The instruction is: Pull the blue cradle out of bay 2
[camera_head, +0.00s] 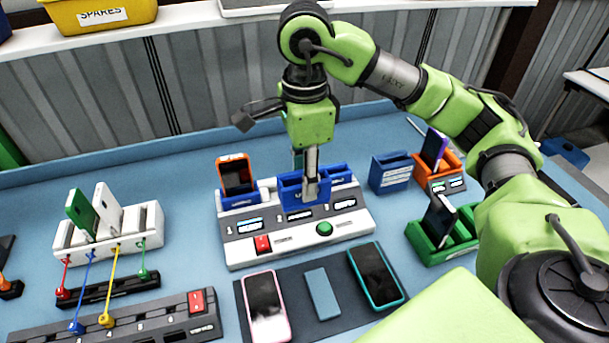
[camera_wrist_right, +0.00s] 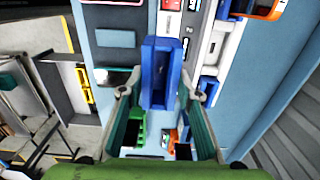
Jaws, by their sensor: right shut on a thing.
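The blue cradle (camera_head: 291,193) is at the middle bay, bay 2, of a white and grey dock (camera_head: 292,239). My right gripper (camera_head: 311,182) reaches down from above and is shut on this cradle. In the right wrist view the cradle (camera_wrist_right: 161,72) sits between the two fingers of the right gripper (camera_wrist_right: 160,94). The cradle stands tall over the dock's front panel; its lower end is hidden, so I cannot tell whether it is still seated. My left gripper is not in view.
An orange phone (camera_head: 236,174) stands in the dock's left bay. A separate blue box (camera_head: 391,173), an orange holder (camera_head: 437,172) and a green holder (camera_head: 440,238) are to the right. Phones lie on a dark mat (camera_head: 340,305) in front. A white rack (camera_head: 108,230) is at left.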

